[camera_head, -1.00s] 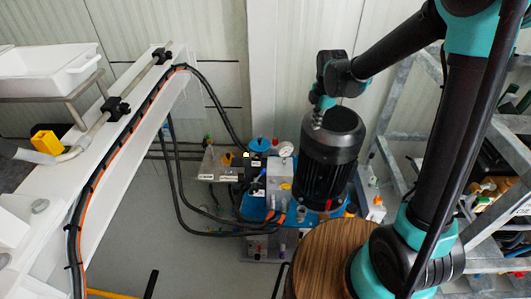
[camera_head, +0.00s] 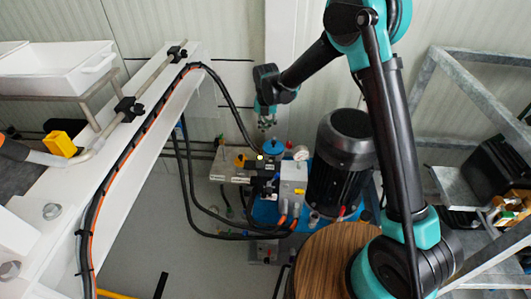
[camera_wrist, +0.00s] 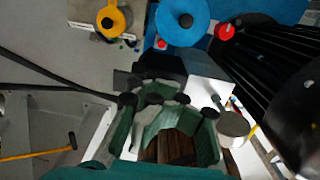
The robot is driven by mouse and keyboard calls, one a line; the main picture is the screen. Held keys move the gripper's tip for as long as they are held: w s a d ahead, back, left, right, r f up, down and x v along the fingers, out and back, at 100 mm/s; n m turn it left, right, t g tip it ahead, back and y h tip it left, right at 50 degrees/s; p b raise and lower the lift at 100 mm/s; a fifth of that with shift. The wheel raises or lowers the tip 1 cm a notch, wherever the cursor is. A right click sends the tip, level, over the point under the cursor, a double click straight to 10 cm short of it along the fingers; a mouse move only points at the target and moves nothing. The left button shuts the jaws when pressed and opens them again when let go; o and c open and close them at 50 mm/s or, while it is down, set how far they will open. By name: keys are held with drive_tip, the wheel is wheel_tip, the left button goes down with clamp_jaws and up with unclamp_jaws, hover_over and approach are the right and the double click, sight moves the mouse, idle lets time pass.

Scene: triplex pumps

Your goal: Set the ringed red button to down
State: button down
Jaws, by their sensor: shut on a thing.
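My gripper (camera_head: 266,123) hangs over the back of the pump unit, left of the black motor. In the wrist view my gripper (camera_wrist: 166,100) has its green fingers drawn in with the dark tips close together. What lies between the tips is not clear. Two red round parts show beyond the tips: a small red button (camera_wrist: 161,44) beside a large blue cap, and a larger red knob (camera_wrist: 226,31) to the right. They appear apart from the fingers. I cannot tell which one is ringed, nor whether it is up or down.
The blue cap (camera_head: 273,146) and white gauge (camera_head: 301,153) stand close below the gripper. The black motor (camera_head: 344,160) rises to the right. Black hoses (camera_head: 190,175) and a white beam (camera_head: 110,150) lie left.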

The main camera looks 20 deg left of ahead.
drive_tip(key=f, duration=1.4)
drive_tip(key=shift+s, duration=0.25)
drive_tip(key=shift+f, duration=0.1)
drive_tip(key=shift+d+f, duration=0.1)
drive_tip(key=shift+f, duration=1.25)
